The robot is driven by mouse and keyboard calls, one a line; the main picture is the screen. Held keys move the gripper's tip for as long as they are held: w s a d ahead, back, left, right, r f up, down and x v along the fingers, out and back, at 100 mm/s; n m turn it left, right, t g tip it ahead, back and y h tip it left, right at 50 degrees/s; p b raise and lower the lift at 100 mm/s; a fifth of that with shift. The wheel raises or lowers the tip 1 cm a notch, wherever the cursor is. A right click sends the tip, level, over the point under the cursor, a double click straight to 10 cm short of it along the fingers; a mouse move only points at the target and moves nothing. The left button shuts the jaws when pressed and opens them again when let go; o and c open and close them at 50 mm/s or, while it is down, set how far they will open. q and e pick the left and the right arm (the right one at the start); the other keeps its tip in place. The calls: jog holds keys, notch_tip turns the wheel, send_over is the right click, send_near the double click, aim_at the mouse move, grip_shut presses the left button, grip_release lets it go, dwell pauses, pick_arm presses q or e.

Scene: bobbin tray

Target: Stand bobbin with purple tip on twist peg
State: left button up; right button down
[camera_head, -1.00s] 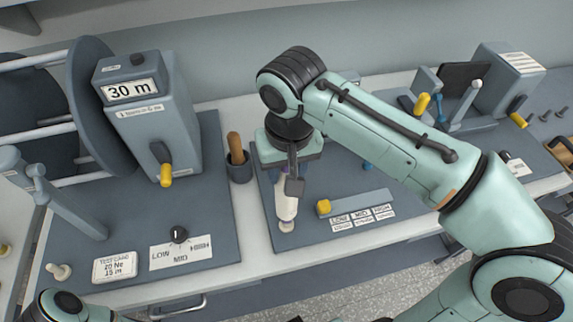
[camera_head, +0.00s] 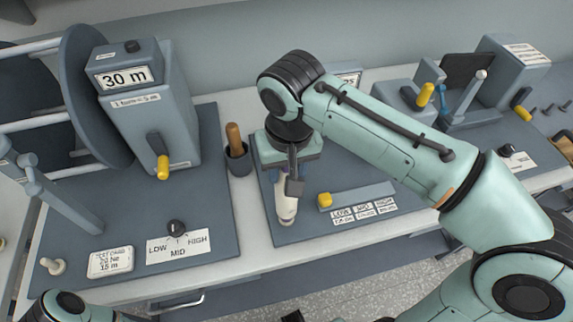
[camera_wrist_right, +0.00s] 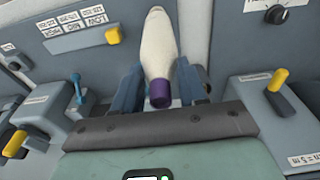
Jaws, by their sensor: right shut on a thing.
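My right gripper (camera_head: 291,180) is shut on the bobbin with the purple tip (camera_head: 286,207), above the middle grey board. The bobbin's white body hangs below the fingers in the head view. In the right wrist view the bobbin (camera_wrist_right: 157,45) lies between the two fingers (camera_wrist_right: 160,86), its purple end (camera_wrist_right: 160,94) towards the palm and its white body pointing away. Its far end is close to the board; I cannot tell whether it touches. I cannot pick out the twist peg with certainty; the gripper and arm hide part of the board. My left gripper is out of view.
A yellow slider knob (camera_head: 325,200) with LOW, MID and HIGH labels is just right of the bobbin. A dark cup (camera_head: 238,158) with a wooden handle stands to its left. The 30 m counter box (camera_head: 145,105) and dial (camera_head: 176,228) are further left. My right arm covers the board's right side.

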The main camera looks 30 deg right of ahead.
jog(key=c, duration=0.5)
grip_release()
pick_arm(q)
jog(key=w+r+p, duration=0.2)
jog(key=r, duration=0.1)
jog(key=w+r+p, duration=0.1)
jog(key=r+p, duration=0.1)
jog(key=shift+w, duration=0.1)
pick_arm(e)
jog(key=r, duration=0.4)
jog(key=s+r, duration=0.1)
jog(key=r, duration=0.8)
jog(key=shift+s+a+r, duration=0.1)
jog(key=shift+s+a, duration=0.05)
jog(key=shift+s, duration=0.05)
